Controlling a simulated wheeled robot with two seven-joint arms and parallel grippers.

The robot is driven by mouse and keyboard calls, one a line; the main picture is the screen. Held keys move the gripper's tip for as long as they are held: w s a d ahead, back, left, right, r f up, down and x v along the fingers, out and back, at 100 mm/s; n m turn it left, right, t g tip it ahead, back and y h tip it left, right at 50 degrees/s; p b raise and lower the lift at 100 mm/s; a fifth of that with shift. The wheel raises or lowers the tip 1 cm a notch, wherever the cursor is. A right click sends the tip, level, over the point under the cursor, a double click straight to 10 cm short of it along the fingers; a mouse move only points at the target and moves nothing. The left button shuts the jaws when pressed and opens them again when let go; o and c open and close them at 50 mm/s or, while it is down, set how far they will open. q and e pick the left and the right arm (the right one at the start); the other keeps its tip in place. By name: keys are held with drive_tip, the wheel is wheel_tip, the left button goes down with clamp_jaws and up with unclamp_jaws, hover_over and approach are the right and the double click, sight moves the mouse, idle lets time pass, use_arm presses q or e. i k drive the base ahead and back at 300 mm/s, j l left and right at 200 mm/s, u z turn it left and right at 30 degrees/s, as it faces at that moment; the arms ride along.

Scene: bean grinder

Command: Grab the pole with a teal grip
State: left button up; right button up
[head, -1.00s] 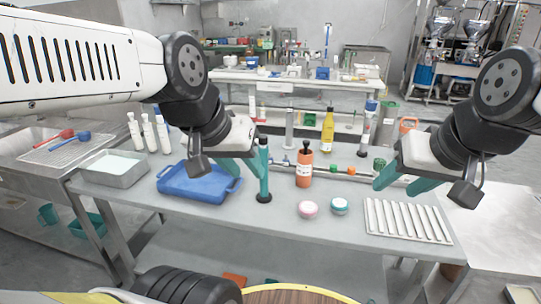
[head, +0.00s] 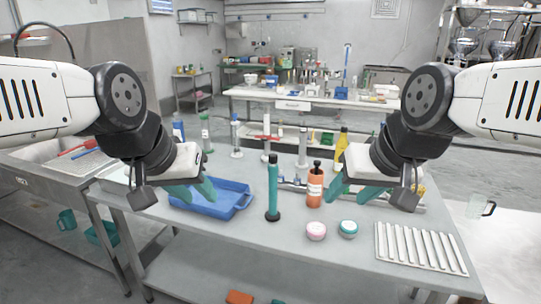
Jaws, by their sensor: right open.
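The pole with a teal grip (head: 273,185) stands upright on the grey table, its teal shaft above a black round base. My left gripper (head: 197,194) is to its left, above the blue tray, with its teal fingers spread and nothing between them. My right gripper (head: 353,193) is to its right, beyond the orange bottle, with its teal fingers spread and empty. Both grippers are clear of the pole, which is unobstructed.
An orange bottle (head: 315,186) stands right of the pole. A pink-lidded jar (head: 316,231) and a teal-lidded jar (head: 348,228) sit in front. A blue tray (head: 233,207) is at left, a ridged white rack (head: 420,248) at right. Several tall bottles and stands line the back.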

sight(272, 215)
drive_tip(key=i+l+u, duration=0.1)
drive_tip(key=l+u, duration=0.3)
drive_tip(key=i+l+u, duration=0.1)
drive_tip(key=l+u, duration=0.65)
drive_tip(key=i+j, duration=0.05)
drive_tip(key=j, duration=0.05)
